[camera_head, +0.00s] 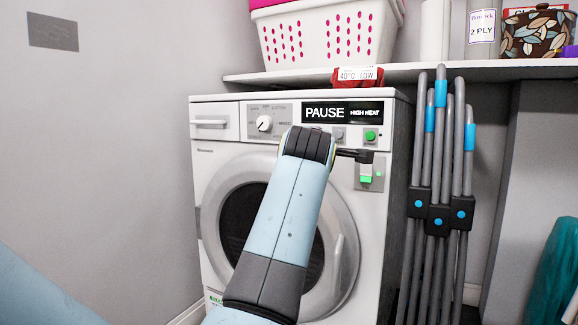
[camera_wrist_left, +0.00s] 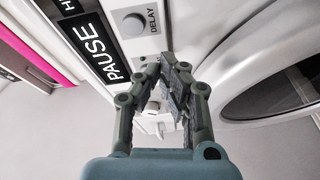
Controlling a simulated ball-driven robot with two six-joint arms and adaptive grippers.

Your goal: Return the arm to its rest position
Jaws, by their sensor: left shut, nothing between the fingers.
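My left arm reaches up across the front of the white dryer (camera_head: 222,160). Whether the fingertips touch the panel is unclear. The dryer display (camera_head: 342,113) reads PAUSE and HIGH HEAT. It also shows in the left wrist view (camera_wrist_left: 98,45), beside a DELAY button (camera_wrist_left: 133,23). My right gripper is not in view.
The round dryer door (camera_head: 212,215) is shut, partly hidden by my arm. A shelf (camera_head: 460,71) above holds a white basket (camera_head: 328,35) and a patterned pot (camera_head: 537,30). Folded grey poles (camera_head: 441,160) stand close on the right. Bare wall (camera_head: 110,150) is at left.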

